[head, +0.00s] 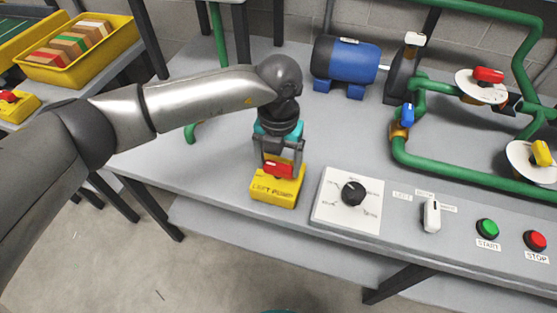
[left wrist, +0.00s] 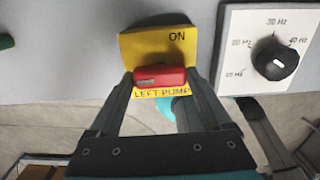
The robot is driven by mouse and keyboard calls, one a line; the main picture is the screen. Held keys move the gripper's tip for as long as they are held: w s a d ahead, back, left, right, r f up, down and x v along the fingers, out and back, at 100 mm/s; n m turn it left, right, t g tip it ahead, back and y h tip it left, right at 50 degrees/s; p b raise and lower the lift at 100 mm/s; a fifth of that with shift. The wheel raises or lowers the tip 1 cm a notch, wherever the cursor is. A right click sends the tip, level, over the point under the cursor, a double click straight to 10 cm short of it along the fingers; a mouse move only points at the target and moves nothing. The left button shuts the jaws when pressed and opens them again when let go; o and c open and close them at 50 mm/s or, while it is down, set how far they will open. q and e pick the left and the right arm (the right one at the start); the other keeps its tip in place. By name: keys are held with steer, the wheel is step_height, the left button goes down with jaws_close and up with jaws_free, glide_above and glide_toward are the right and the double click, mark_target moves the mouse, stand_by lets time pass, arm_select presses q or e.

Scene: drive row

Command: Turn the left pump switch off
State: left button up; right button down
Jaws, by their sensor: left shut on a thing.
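The left pump switch is a yellow box (head: 272,190) lettered LEFT PUMP at the bench's front edge, with a red handle (head: 279,170) on top. Any other lettering is hidden. My left gripper (head: 279,165) reaches down from above and is shut on the red handle, one finger at each end in the wrist view. My right gripper is out of view.
Right of the switch are a white dial panel (head: 327,212) with a black knob (head: 353,192), a white lever switch (head: 431,215), a green START button (head: 487,228) and a red STOP button (head: 535,240). Behind stand a blue motor (head: 345,62) and green pipes. Another red-handled yellow switch (head: 28,103) is at far left.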

mark_target(279, 166)
arm_select(q)
steer(key=shift+r, duration=0.1)
steer(key=o, duration=1.2)
steer(key=shift+c, duration=0.2)
steer(key=shift+r, duration=0.3)
step_height(279, 166, up, 15)
steer(key=p, duration=0.3)
steer(key=shift+f, duration=0.2)
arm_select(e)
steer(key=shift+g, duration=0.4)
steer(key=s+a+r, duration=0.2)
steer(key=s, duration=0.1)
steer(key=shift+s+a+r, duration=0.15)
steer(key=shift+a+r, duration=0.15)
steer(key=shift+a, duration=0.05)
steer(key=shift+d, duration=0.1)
